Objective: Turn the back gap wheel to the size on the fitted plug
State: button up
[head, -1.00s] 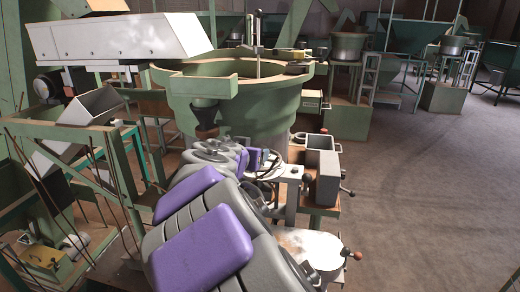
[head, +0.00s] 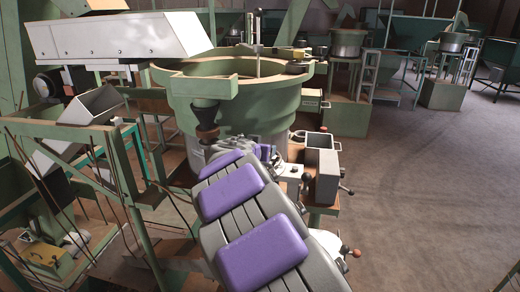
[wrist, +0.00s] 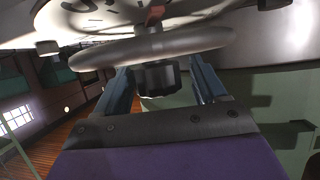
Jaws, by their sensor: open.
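In the wrist view a grey wheel rim (wrist: 150,48) crosses the top, just beyond my gripper (wrist: 160,75). A pale dial face (wrist: 95,14) with dark marks and a red pointer (wrist: 155,14) lies behind the rim, cut off by the frame edge. A dark round hub (wrist: 157,76) sits between my two blue-grey fingers. The fingers are apart, with gaps visible on both sides of the hub. I cannot read the dial marks. In the head view my arm hides the gripper and the wheel. I cannot make out a plug with a size on it in either view.
A large green bowl (head: 245,105) stands ahead of my arm. A grey open box (head: 323,175) and a lever with a red knob (head: 356,253) are to the right. A green frame with thin rods (head: 115,175) stands left. Open floor (head: 440,200) lies right.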

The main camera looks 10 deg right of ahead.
jog(key=shift+c, duration=0.2)
jog(key=c, duration=0.9)
jog(key=shift+s+n+b, duration=0.1)
jog(key=shift+n+b, duration=0.2)
jog(key=shift+b, duration=0.1)
jog(key=shift+d+t+y+b, duration=0.1)
jog(key=shift+t+y+b, duration=0.2)
jog(key=shift+y, duration=0.3)
jog(key=shift+n+t+y, duration=0.3)
jog(key=shift+n+y, duration=0.3)
jog(key=shift+n, duration=0.3)
jog(key=shift+r+n+y+p, duration=0.15)
jog(key=shift+n+y+p, duration=0.15)
jog(key=shift+n+y, duration=0.4)
jog(key=n+y+p, duration=0.1)
jog(key=y+p, duration=0.1)
jog(key=shift+n+p, duration=0.3)
jog(key=shift+n+y, duration=0.3)
jog(key=shift+y, duration=0.2)
